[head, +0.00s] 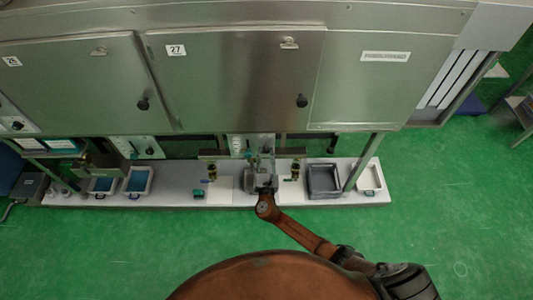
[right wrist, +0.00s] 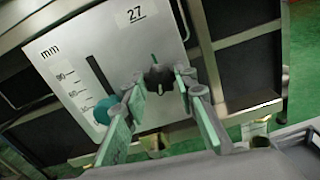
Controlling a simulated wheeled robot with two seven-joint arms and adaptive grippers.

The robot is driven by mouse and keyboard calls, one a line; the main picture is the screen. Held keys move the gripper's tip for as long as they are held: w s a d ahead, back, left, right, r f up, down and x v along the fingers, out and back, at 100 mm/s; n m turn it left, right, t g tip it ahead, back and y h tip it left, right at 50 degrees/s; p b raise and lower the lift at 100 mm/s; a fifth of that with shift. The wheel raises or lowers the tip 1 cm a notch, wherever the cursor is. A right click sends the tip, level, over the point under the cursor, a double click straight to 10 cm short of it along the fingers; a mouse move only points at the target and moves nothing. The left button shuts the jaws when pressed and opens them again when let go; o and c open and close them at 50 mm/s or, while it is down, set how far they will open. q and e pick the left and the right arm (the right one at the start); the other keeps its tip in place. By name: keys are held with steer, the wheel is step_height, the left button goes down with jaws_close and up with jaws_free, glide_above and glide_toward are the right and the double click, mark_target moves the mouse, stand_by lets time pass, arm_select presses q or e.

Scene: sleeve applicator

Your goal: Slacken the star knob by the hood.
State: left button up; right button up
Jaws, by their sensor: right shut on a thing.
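A dark, lobed knob, which I take to be the star knob (right wrist: 158,75), sits in front of the white scale plate (right wrist: 95,55) in the right wrist view. My right gripper (right wrist: 163,84) has its green-padded fingers on either side of this knob, shut on it at the fingertips. In the head view my right gripper (head: 261,183) is over the bench below the hood (head: 235,75); it and the fixture there hide the knob. My left gripper is not in view.
A round teal part (right wrist: 106,109) sits by the plate's slot, close to the left finger. On the bench (head: 330,201), a grey tray (head: 324,194) stands to the right and blue-lined trays (head: 138,192) to the left. Hood posts (head: 361,163) rise from the bench.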

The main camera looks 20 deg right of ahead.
steer(key=n+p, duration=0.1)
steer(key=n, duration=0.2)
steer(key=shift+p, duration=0.4)
steer(key=shift+f+n, duration=0.1)
steer(key=shift+n, duration=0.4)
steer(key=o, duration=1.2)
steer(key=shift+c, duration=0.2)
steer(key=v, duration=1.2)
